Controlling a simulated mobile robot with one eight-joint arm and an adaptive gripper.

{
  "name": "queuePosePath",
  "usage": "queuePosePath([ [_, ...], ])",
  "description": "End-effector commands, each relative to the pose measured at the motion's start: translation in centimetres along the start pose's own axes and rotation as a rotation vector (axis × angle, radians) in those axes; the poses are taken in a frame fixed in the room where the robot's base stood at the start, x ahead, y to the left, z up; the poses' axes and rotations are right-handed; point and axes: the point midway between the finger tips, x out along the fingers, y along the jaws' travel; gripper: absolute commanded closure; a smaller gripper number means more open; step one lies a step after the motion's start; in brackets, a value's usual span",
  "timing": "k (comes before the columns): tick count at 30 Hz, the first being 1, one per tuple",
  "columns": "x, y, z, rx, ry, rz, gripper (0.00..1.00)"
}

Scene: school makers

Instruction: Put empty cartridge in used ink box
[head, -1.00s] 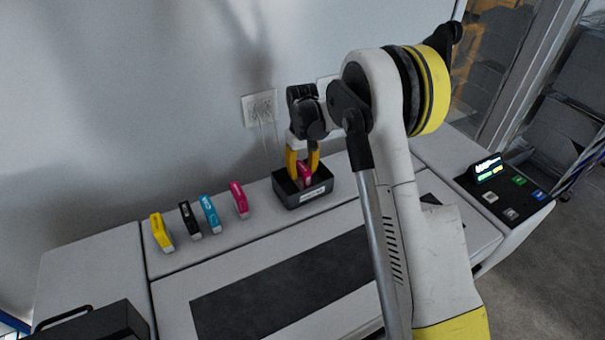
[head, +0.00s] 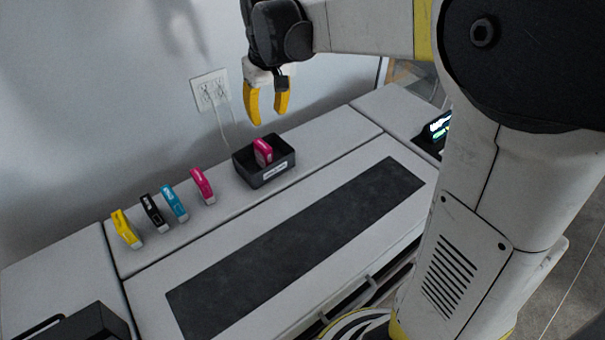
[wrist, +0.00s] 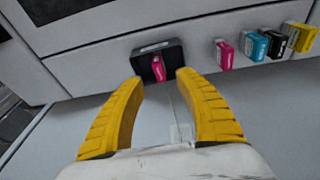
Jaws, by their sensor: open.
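A magenta cartridge (head: 263,152) stands inside the small black open box (head: 262,179), which has a white label on its front. The box and the cartridge in it also show in the wrist view, the box (wrist: 174,53) and the cartridge (wrist: 158,68) lying beyond my fingertips. My gripper (head: 267,113) has yellow fingers that are spread apart with nothing between them. It hangs in the air above the box, clear of the cartridge. In the wrist view the open fingers (wrist: 158,85) show on both sides.
Another magenta cartridge (head: 203,186), a cyan one (head: 174,203), a black one (head: 153,213) and a yellow one (head: 126,228) stand in a row left of the box. A wall outlet (head: 210,90) with cords is behind. The dark strip (head: 300,235) in front is clear.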

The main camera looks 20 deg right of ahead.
Motion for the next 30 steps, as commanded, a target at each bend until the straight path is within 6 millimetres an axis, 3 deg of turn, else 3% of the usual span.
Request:
queuePosePath([
  [3, -2.9, -0.9, 4.5, 0.032, 0.08, 0.012, 0.59],
  [6, -4.5, -1.6, 8.2, 0.061, 0.149, 0.02, 0.59],
  [10, -5.2, -2.6, 13.0, 0.097, 0.238, 0.027, 0.59],
  [15, -4.6, -3.5, 18.2, 0.137, 0.337, 0.031, 0.59],
  [21, -3.6, -4.1, 21.0, 0.162, 0.398, 0.031, 0.59],
  [30, -3.4, -4.1, 21.3, 0.165, 0.406, 0.031, 0.59],
])
